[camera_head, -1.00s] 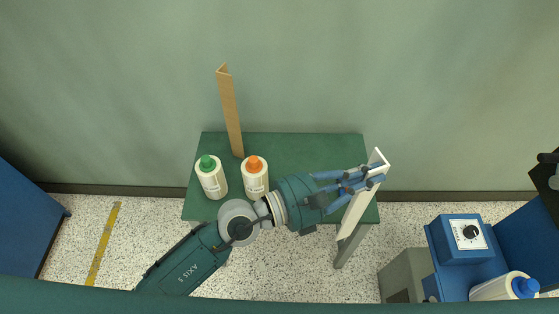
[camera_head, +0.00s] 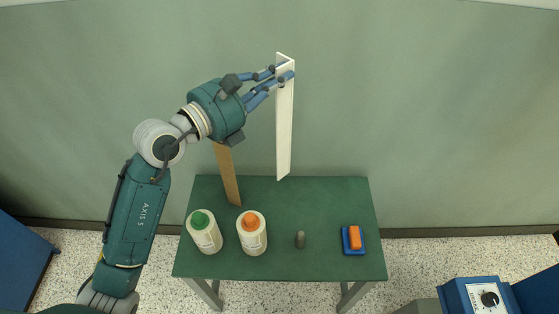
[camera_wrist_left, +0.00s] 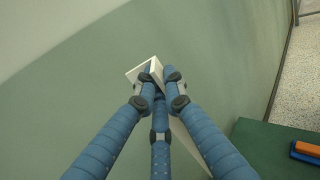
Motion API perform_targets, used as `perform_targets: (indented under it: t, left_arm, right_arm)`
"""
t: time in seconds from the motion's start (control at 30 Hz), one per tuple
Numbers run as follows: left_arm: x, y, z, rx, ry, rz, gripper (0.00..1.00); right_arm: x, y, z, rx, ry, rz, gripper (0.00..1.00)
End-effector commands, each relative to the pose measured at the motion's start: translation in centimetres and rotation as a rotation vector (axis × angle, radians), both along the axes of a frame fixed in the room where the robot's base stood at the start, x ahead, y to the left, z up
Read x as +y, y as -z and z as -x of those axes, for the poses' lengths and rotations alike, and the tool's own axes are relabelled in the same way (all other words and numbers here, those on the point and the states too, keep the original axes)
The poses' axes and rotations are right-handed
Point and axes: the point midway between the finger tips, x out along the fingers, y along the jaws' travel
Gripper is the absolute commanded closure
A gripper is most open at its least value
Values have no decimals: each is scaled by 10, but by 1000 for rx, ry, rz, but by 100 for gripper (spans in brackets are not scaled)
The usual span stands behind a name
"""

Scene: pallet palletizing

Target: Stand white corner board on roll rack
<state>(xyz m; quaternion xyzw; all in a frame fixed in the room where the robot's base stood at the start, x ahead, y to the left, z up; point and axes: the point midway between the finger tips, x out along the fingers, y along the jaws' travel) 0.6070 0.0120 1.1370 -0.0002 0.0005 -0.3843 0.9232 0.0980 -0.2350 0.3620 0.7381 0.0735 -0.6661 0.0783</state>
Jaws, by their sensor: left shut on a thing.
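The white corner board (camera_head: 285,130) is a tall, L-section strip, held upright over the back edge of the green-topped table. My left gripper (camera_head: 279,76) is shut on it near its top end. In the left wrist view, the fingers (camera_wrist_left: 158,95) close around the white board (camera_wrist_left: 188,140). The board's lower end shows near the table's back edge; I cannot tell whether it touches anything. No roll rack shows that I can name for certain. My right gripper is not in view.
The green table (camera_head: 325,205) carries a brown corner board (camera_head: 228,178), a green-capped bottle (camera_head: 204,235), an orange-capped bottle (camera_head: 252,235), a small grey cylinder (camera_head: 300,240) and an orange-and-blue block (camera_head: 353,240). A blue machine (camera_head: 478,296) stands at lower right. The table's back right is clear.

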Motion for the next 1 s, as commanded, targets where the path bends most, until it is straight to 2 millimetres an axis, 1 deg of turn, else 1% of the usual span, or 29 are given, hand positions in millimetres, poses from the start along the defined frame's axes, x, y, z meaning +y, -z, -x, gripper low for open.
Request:
perform_targets:
  t: [0.03,0.13,0.2,0.33,0.43,0.6,0.8,0.9,1.0]
  left_arm:
    - [0,18,0,8,0,-1,100]
    - [0,46,0,7,0,-1,100]
    - [0,66,0,7,0,-1,100]
    - [0,97,0,4,0,-1,100]
    - [0,111,0,1,-1,0,100]
    - [-1,124,0,-1,1,-1,100]
    - [0,155,0,1,0,0,100]
    - [0,162,0,-1,-1,1,100]
    - [0,162,0,-3,0,0,100]
  right_arm:
    - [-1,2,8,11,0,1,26]
    - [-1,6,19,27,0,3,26]
    - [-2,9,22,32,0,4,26]
    - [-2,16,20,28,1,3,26]
    - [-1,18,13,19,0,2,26]
    - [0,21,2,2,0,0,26]
    - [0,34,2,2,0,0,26]
    - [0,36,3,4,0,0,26]
    - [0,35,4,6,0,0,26]
